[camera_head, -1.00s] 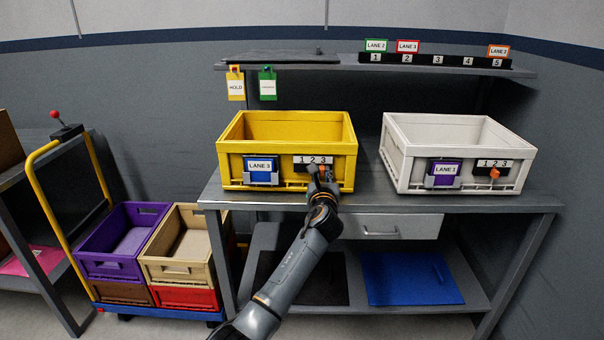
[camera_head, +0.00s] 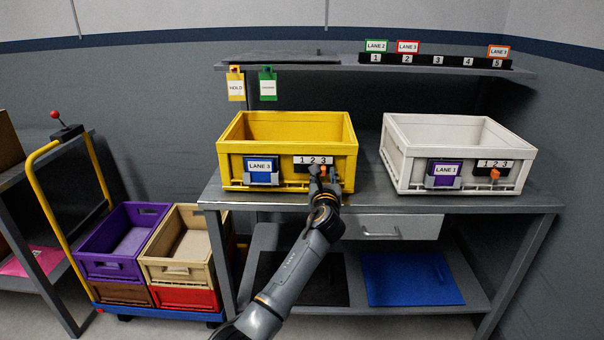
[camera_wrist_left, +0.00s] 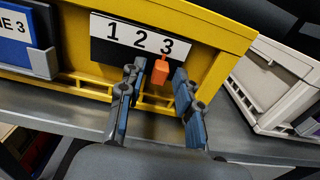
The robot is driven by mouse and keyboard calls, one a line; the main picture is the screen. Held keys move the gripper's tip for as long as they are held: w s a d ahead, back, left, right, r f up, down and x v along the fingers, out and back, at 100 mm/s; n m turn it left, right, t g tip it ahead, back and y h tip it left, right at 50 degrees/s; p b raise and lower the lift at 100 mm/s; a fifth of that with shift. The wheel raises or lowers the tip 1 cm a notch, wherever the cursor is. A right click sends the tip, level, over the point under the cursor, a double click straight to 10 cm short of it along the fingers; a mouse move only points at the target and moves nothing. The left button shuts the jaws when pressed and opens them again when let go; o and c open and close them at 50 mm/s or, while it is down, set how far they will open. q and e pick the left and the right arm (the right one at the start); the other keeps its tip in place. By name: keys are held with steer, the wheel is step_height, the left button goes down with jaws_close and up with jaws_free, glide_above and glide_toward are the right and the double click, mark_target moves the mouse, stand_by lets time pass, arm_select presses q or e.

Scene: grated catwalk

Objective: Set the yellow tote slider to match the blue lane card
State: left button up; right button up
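The yellow tote (camera_head: 232,172) stands on the workbench, with a blue card (camera_head: 262,165) reading LANE 3 on its front. Beside the card is a 1-2-3 scale (camera_head: 314,160), also in the left wrist view (camera_wrist_left: 139,38). The orange slider knob (camera_wrist_left: 159,71) sits under the 3, its thin pointer rising toward that number. My left gripper (camera_wrist_left: 158,70) is open in front of the tote, one finger on each side of the knob with visible gaps. In the head view the gripper (camera_head: 321,176) partly covers the knob. My right gripper is out of view.
A white tote (camera_head: 400,165) with a purple LANE 1 card and its own slider stands to the right on the workbench (camera_head: 370,203). HOLD (camera_head: 236,88) and green (camera_head: 267,84) tags hang from the shelf above. A cart with stacked crates stands left.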

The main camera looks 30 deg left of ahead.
arm_select(q)
steer(key=shift+r+p+v, duration=0.25)
steer(key=shift+p+v, duration=0.85)
steer(key=shift+p, duration=0.05)
steer(key=p+v, duration=0.3)
steer(key=v, duration=0.1)
steer(key=shift+s+d+f, duration=0.15)
steer(key=shift+s+d, duration=0.05)
steer(key=shift+s, duration=0.15)
